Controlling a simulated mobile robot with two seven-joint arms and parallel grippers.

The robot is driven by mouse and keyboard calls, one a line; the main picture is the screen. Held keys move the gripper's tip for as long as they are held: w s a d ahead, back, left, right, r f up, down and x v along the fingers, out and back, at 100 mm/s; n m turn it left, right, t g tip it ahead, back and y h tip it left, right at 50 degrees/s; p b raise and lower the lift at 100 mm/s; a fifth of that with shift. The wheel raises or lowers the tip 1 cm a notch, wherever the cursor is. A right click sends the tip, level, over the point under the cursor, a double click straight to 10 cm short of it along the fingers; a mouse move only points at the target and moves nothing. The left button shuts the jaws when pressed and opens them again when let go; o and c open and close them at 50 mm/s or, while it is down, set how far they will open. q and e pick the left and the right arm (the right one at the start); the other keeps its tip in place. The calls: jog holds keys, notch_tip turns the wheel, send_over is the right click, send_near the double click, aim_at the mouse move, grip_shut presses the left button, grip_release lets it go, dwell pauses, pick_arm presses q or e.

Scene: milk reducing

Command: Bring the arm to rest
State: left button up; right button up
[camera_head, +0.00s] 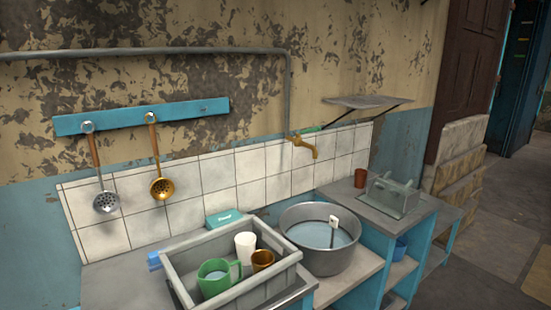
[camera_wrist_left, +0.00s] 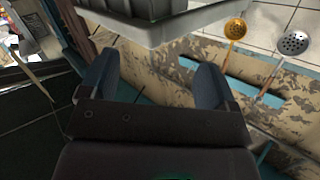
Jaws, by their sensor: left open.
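My left gripper (camera_wrist_left: 155,80) shows in the left wrist view with its two dark fingers spread apart and nothing between them. The peeling wall, the blue rail (camera_wrist_left: 245,84) and two hanging ladles lie beyond it on the right, and the fingers are apart from them. Neither arm and neither gripper shows in the head view. My right gripper is in no view.
A grey crate (camera_head: 176,279) holds a green mug (camera_head: 212,280), a white cup (camera_head: 245,246) and a brown mug (camera_head: 262,261). A metal pot (camera_head: 325,262) of liquid stands right of it. A brass tap (camera_head: 305,146) juts from the wall. Floor at right is clear.

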pick_arm(q)
jog(key=s+a+f+n+g+y, duration=0.1)
jog(key=s+a+f+n+g, duration=0.1)
jog(key=s+f, duration=0.5)
jog(key=s+a+f+n+g+y, duration=0.2)
jog(key=s+a+f, duration=0.2)
jog(key=s+f, duration=0.3)
jog(key=s, duration=0.5)
jog(key=shift+s+a+f, duration=0.15)
jog(key=shift+s+a, duration=0.1)
jog(key=shift+a, duration=0.15)
